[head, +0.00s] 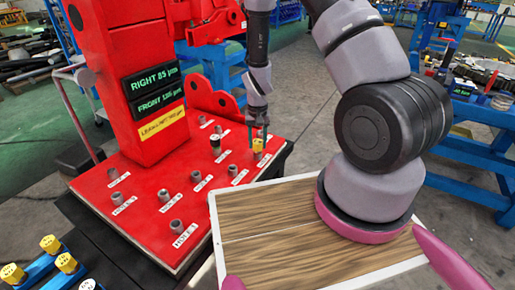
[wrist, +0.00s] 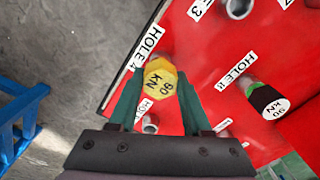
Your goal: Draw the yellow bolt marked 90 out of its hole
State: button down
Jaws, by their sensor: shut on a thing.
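The yellow bolt marked 90 KN (wrist: 160,80) stands at the hole labelled HOLE 4 in the red plate (head: 150,215). Its hexagonal head faces the wrist camera. In the head view the same bolt (head: 257,146) is near the plate's far right edge. My gripper (wrist: 158,92) comes down over it from above, and its two green fingers are closed on the sides of the head. In the head view my gripper (head: 258,135) is right at the bolt. The bolt's shank is hidden, so I cannot tell how deep it sits.
A black bolt with a white 90 KN head (wrist: 269,103) stands at HOLE 8, also seen in the head view (head: 215,142). Several grey sockets surround it. The red column (head: 120,70) rises at the left. Yellow bolts (head: 50,244) sit on blue holders at lower left.

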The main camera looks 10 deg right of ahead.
jog(key=shift+r, duration=0.1)
jog(key=shift+r, duration=2.8)
